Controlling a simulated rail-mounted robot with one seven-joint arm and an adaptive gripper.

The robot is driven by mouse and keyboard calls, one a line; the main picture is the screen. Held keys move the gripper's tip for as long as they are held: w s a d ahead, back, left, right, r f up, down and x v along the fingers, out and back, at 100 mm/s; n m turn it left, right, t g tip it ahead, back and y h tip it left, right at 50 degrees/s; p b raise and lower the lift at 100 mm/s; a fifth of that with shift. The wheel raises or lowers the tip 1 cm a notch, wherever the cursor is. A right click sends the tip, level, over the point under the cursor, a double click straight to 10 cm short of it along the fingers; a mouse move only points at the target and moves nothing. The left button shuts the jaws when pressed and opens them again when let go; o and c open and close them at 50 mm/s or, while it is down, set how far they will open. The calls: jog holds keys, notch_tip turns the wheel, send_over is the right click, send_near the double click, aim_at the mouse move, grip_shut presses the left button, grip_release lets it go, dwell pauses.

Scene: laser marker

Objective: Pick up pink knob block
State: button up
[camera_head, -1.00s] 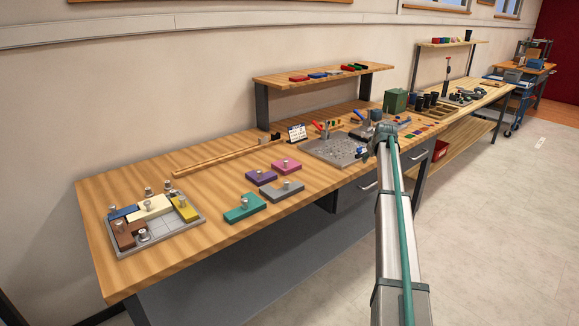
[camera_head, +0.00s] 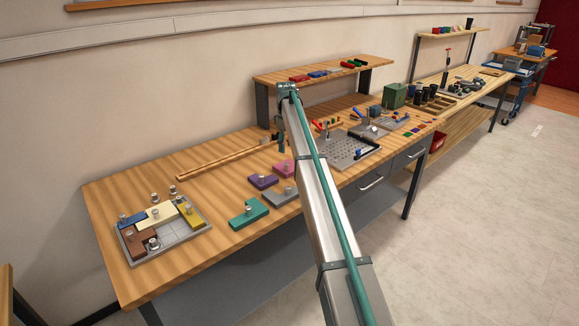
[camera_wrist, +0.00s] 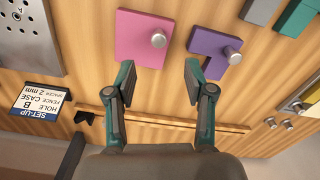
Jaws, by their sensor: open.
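The pink knob block (camera_wrist: 141,38) is a flat pink plate with a metal knob, lying on the wooden table. In the wrist view it sits at the top centre, ahead of my open, empty gripper (camera_wrist: 158,75) and a little left of the middle between its fingers. In the head view the pink block (camera_head: 282,167) lies just left of my arm, which covers part of it. The purple knob block (camera_wrist: 213,50) is beside it on the right in the wrist view, close to the right finger.
A grey block (camera_head: 280,197) and a green block (camera_head: 248,212) lie nearby. A tray (camera_head: 194,237) with several knob blocks stands at the left. A perforated plate (camera_head: 353,147), a wooden fence (camera_head: 215,161) and a set-up card (camera_wrist: 42,101) are around the pink block.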

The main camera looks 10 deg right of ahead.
aim_at(287, 164)
jog(key=f+p, duration=0.1)
jog(key=f, duration=0.4)
jog(key=f+p, duration=0.2)
jog(key=f, duration=0.3)
jog(key=shift+d, duration=0.2)
grip_shut()
